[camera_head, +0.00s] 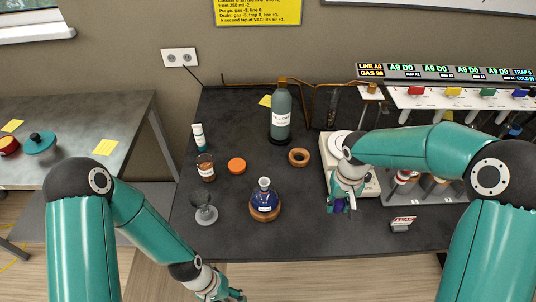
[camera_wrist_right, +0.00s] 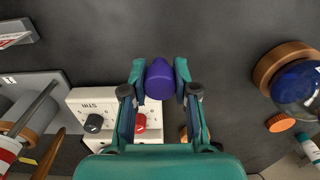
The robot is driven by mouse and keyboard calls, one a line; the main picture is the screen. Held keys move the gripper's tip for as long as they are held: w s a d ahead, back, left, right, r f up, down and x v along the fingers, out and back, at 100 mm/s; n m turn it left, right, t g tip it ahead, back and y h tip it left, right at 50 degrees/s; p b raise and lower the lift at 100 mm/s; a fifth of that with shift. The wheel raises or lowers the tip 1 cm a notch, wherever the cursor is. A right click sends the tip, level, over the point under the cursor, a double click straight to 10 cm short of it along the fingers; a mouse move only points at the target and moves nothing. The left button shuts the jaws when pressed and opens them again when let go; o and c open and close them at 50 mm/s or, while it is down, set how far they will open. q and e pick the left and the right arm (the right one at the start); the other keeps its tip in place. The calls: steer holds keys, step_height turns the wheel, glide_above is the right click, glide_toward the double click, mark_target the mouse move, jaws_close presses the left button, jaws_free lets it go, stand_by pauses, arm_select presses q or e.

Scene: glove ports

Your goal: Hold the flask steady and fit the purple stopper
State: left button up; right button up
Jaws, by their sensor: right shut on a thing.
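The flask (camera_head: 264,197) is round-bottomed with dark blue contents and a pale neck. It sits upright in a brown cork ring (camera_head: 265,214) on the dark bench. Part of it shows at the right edge of the right wrist view (camera_wrist_right: 302,86). The purple stopper (camera_wrist_right: 159,79) is between the fingertips of my right gripper (camera_wrist_right: 160,82), which is shut on it. In the head view my right gripper (camera_head: 341,203) hangs above the bench, right of the flask and apart from it. My left gripper (camera_head: 230,294) is at the bottom edge, partly cut off, in front of the bench.
A stirrer plate (camera_head: 331,172) stands behind my right gripper. A green bottle (camera_head: 280,118), an empty cork ring (camera_head: 299,157), an orange cap (camera_head: 236,166), a brown jar (camera_head: 206,168) and a glass (camera_head: 203,209) surround the flask. A small sign (camera_head: 402,223) stands at right.

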arm_select(q)
steer(key=s+d+r+m+g+y, duration=0.1)
steer(key=s+d+r+g+y, duration=0.1)
steer(key=d+r+g, duration=0.35)
step_height(320, 180, up, 27)
steer(key=n+t+y, duration=0.1)
steer(key=t+y, duration=0.1)
steer(key=t, duration=0.5)
glide_above(264, 184)
steer(key=s, duration=0.1)
step_height(264, 184, down, 11)
steer(key=shift+f, duration=0.15)
jaws_close()
steer(key=shift+o, duration=0.3)
jaws_free()
